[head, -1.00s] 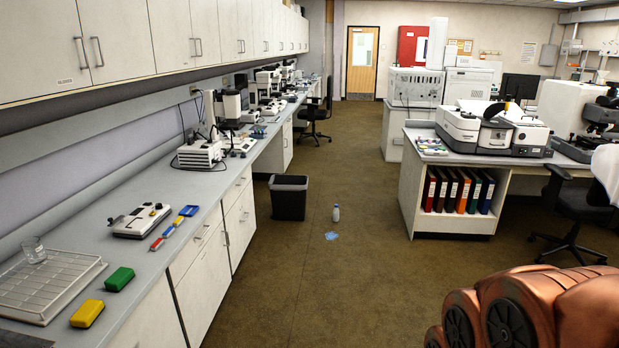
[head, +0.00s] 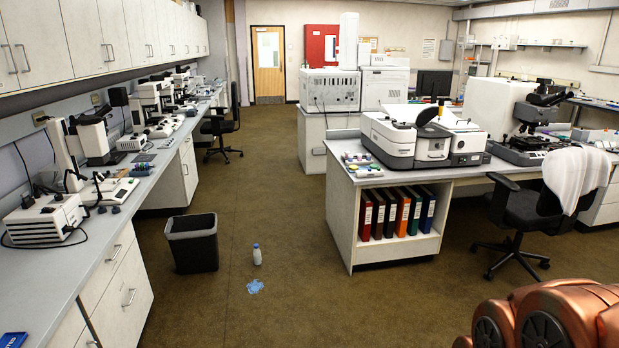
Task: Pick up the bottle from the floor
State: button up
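A small pale bottle (head: 257,255) with a blue cap stands upright on the brown floor in the head view, left of the middle. My gripper is not in view. Only copper-coloured parts of my own arm show at the bottom right, far from the bottle.
A black waste bin (head: 192,243) stands left of the bottle. The left counter (head: 112,232) and the island bench with binders (head: 343,225) flank the aisle. A black chair (head: 526,215) is at the right.

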aim_at(257, 253)
jog(key=z, duration=0.1)
jog(key=i, duration=1.75)
jog(key=u, duration=0.5)
jog(key=i, duration=1.7)
jog(key=u, duration=1)
jog(key=i, duration=1)
jog(key=u, duration=0.35)
